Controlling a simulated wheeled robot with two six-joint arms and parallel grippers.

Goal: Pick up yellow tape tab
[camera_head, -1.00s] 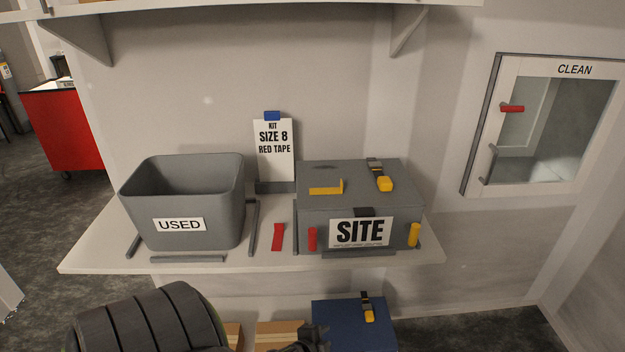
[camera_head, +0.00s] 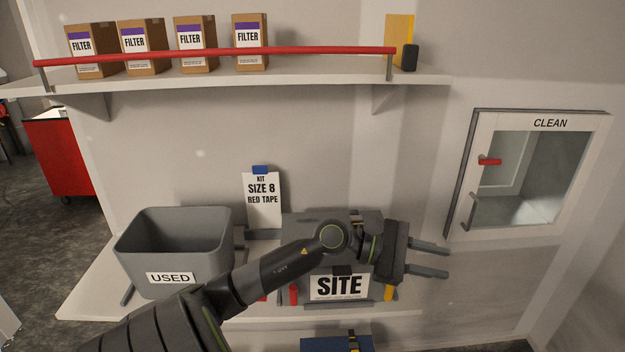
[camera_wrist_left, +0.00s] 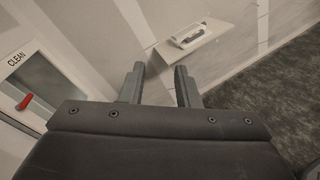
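My left gripper (camera_head: 446,261) reaches across the front of the SITE box (camera_head: 298,222), its two fingers pointing right past the box. It is open and empty, and its parted fingers also show in the left wrist view (camera_wrist_left: 160,70). A yellow piece (camera_head: 390,292) shows at the box's front right corner, just below my gripper. The yellow tab seen earlier on top of the box is hidden behind my left arm now. A red piece (camera_head: 294,294) is at the box's front left. My right gripper is not in view.
A grey USED bin (camera_head: 215,245) stands left on the bench (camera_head: 85,300). A kit card (camera_head: 263,212) reading "SIZE 8 RED TAPE" stands behind. A shelf with filter boxes (camera_head: 250,45) and a red rail (camera_head: 215,55) is above. A CLEAN hatch (camera_head: 462,180) is at right.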

